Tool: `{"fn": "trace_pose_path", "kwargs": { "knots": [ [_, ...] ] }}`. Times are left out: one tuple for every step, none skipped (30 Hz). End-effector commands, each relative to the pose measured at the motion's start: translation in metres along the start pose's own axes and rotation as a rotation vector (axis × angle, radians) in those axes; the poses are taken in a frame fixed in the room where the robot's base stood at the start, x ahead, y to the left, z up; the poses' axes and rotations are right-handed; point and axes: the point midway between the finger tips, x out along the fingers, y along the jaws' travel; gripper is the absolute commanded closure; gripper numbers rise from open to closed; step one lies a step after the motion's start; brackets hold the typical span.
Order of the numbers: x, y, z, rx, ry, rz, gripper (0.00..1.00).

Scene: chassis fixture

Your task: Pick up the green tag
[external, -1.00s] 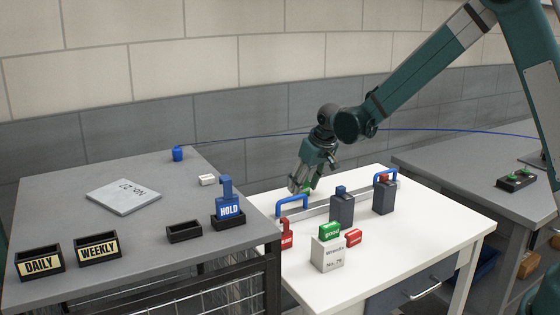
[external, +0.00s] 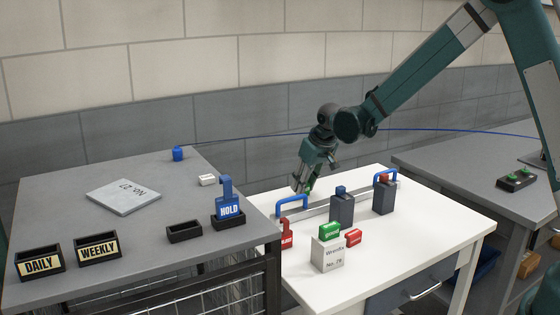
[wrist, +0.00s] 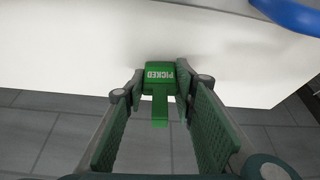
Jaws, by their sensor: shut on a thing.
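The green tag (wrist: 160,74), marked PICKED, has a wide head and a narrow stem. In the wrist view it sits between the tips of my gripper (wrist: 160,82), which is shut on it. In the external view my gripper (external: 304,187) points down at the far side of the white table, behind the blue handle. Only a small green bit of the tag (external: 309,188) shows there; the fingers hide the rest. I cannot tell whether the tag touches the table.
A blue handle (external: 291,202) stands close by on a rail with dark grey blocks (external: 342,208). A red tag (external: 286,233) hangs nearby. A grey box (external: 327,254) with a green block (external: 329,230) and a red block (external: 353,238) are nearer the front. The table's right side is clear.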

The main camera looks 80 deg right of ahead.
Motion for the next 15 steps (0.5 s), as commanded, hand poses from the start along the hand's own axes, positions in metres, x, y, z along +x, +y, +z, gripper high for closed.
{"fn": "trace_pose_path", "kwargs": {
  "knots": [
    [-0.002, 0.000, -0.001, 0.000, 0.000, 0.000, 0.81],
    [-0.003, 0.000, -0.001, 0.000, 0.000, 0.000, 0.81],
    [-0.006, 0.000, -0.002, 0.000, 0.000, 0.000, 0.81],
    [-0.008, 0.000, -0.003, 0.000, 0.000, 0.000, 0.81],
    [-0.010, 0.000, -0.004, 0.000, 0.000, 0.000, 0.81],
    [-0.013, 0.000, -0.006, 0.000, 0.000, 0.000, 0.81],
    [-0.017, 0.000, -0.007, 0.000, 0.000, 0.000, 0.81],
    [-0.020, 0.000, -0.008, 0.000, 0.000, 0.000, 0.81],
    [-0.025, 0.000, -0.010, 0.000, 0.000, 0.000, 0.81],
    [-0.029, 0.000, -0.012, 0.000, 0.000, 0.000, 0.81],
    [-0.033, 0.000, -0.013, 0.000, 0.000, 0.000, 0.81],
    [-0.039, 0.000, -0.016, 0.000, 0.000, 0.000, 0.81],
    [-0.043, 0.000, -0.017, 0.000, 0.000, 0.000, 0.81],
    [-0.047, 0.000, -0.019, 0.000, 0.000, 0.000, 0.81],
    [-0.053, 0.000, -0.022, 0.000, 0.000, 0.000, 0.81]
  ]
}}
